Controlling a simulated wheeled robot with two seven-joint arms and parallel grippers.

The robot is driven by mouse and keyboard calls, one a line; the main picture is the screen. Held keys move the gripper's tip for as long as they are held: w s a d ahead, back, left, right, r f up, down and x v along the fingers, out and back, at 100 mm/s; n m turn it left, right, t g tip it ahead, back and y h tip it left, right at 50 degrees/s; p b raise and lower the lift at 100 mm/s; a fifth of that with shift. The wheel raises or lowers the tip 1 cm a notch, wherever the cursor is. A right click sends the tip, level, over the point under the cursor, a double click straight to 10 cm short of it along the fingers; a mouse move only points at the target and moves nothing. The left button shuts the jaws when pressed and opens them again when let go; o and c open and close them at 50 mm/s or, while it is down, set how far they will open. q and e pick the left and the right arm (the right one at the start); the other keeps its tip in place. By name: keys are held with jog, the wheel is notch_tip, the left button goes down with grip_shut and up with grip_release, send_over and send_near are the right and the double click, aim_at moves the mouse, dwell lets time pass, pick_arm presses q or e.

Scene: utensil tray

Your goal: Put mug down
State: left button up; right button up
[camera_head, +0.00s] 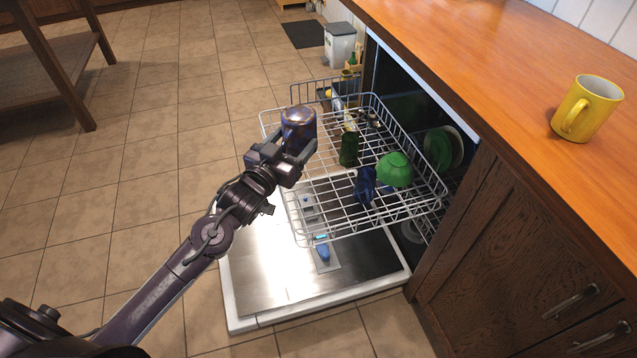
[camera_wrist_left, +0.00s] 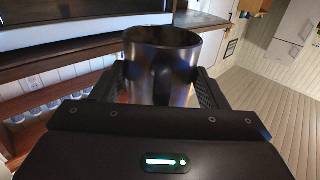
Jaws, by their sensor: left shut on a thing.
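A dark, shiny purple-blue mug (camera_head: 299,122) is held in my left gripper (camera_head: 296,150) at the left side of the dishwasher's wire rack (camera_head: 330,212). In the left wrist view the dark mug (camera_wrist_left: 160,68) sits between the two fingers of the left gripper (camera_wrist_left: 161,92), its rim at the top. The head view does not show clearly whether the mug touches the rack. A yellow mug (camera_head: 587,108) stands on the wooden counter (camera_head: 480,50) at the right. My right gripper is not in view.
The rack holds a green bowl (camera_head: 394,169), a dark green cup (camera_head: 349,149) and a dark blue item (camera_head: 366,186). The open dishwasher door (camera_head: 270,285) lies below. Much of the counter left of the yellow mug is clear. A grey bin (camera_head: 340,46) stands behind.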

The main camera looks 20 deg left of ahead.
pick_arm(q)
notch_tip(320, 180, down, 18)
jog(key=b, duration=0.3)
jog(key=shift+r, duration=0.25)
jog(key=shift+f, duration=0.15)
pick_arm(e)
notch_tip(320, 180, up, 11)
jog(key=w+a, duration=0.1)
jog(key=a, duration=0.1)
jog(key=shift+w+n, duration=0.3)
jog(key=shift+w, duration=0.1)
pick_arm(q)
jog(key=shift+f+b, duration=0.2)
jog(key=shift+b, duration=0.1)
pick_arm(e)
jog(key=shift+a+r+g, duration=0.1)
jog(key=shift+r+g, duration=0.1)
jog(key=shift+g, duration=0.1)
